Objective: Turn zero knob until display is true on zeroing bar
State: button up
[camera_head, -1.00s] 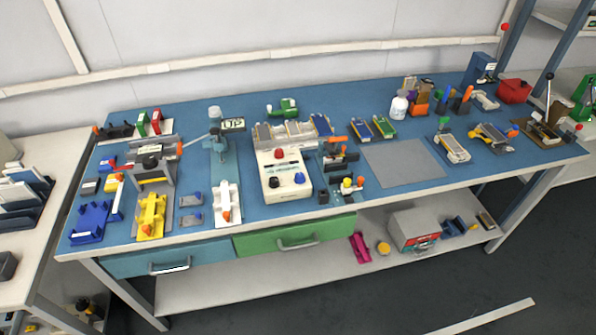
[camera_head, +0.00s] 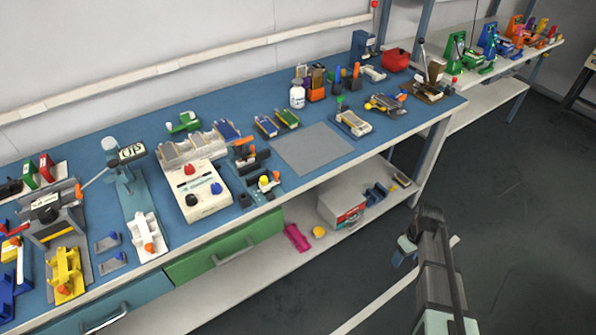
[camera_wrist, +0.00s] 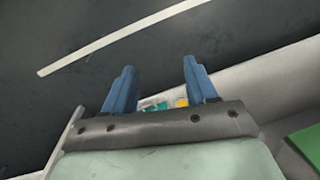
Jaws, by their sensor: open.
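A teal stand (camera_head: 123,182) on the left half of the blue bench carries a small tilted display (camera_head: 131,152); its characters are too small to read. A white block with an orange part (camera_head: 147,234) sits at the stand's front end. I cannot tell which part is the zero knob or the zeroing bar. My gripper (camera_wrist: 160,68) is open, with two blue fingers apart and nothing between them in the wrist view. In the head view my gripper (camera_head: 404,250) hangs over the floor at the right, in front of the bench and well away from the stand.
A cream box with red, black and blue knobs (camera_head: 207,203) stands right of the stand. A lever device (camera_head: 46,215) stands left. A grey mat (camera_head: 312,149) is bare. Below are a green drawer (camera_head: 190,268) and a lower shelf (camera_head: 265,276). Open floor surrounds my gripper.

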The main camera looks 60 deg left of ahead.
jog(key=s+a+r+n+t+y, duration=0.1)
jog(key=s+a+r+n, duration=0.35)
jog(key=a+r, duration=0.8)
jog(key=s+a+r+n+y, duration=0.1)
jog(key=s+a+r+n, duration=0.4)
jog(key=a+r, duration=0.8)
notch_tip(320, 180, up, 14)
jog(key=n+h, duration=0.2)
jog(key=n, duration=0.3)
send_over(215, 186)
notch_tip(215, 186, down, 14)
jog(key=shift+a, duration=0.1)
jog(key=c, duration=1.1)
